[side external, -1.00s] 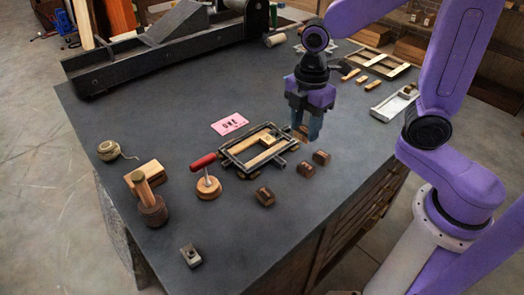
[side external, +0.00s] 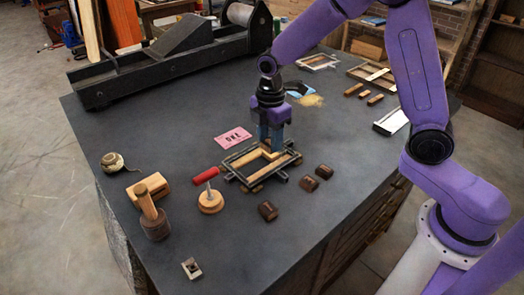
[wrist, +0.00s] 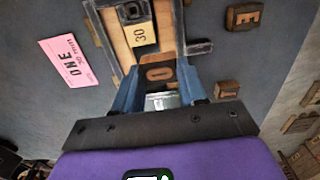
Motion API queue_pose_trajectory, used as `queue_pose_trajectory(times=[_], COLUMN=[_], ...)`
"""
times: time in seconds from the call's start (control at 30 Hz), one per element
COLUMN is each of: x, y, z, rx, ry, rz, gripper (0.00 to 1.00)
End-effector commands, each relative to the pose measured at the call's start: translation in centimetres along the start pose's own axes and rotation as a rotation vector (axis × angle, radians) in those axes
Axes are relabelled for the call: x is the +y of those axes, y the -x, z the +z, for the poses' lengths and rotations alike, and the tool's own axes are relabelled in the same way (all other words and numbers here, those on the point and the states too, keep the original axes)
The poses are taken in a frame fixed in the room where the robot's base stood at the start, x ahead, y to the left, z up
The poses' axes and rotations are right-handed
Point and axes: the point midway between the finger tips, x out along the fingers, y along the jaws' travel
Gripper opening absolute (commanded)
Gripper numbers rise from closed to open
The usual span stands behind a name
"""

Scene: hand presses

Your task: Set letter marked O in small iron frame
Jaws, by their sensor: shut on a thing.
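The small iron frame (side external: 238,178) lies on the dark bench, with wooden strips inside. My gripper (side external: 270,148) is over its far right part, pointing down. In the wrist view, my blue fingers (wrist: 158,88) are shut on the dark wooden letter marked O (wrist: 158,74). The letter is at the frame's opening, beside the wooden strips. I cannot tell whether it touches the bench. In the side view the fingers mostly hide the letter.
Loose dark letter blocks (side external: 309,184) lie right of and in front of the frame; one is marked E (wrist: 243,16). A pink card (side external: 234,137) lies behind it. The bench front is mostly clear.

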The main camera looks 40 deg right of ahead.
Motion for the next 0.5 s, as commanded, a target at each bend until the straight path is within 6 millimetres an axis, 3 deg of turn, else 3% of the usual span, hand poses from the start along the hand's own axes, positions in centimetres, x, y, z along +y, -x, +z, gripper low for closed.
queue_pose_trajectory(times=[0.2,0.37,0.5], x=[1.6,2.2,2.3], y=[-2.0,-2.8,-4.7], z=[-0.4,-0.5,-0.5], rx=[0.000,0.000,-0.002], ry=[-0.001,-0.002,-0.001], rz=[0.000,-0.001,-0.004], gripper=[0.14,0.14,0.14])
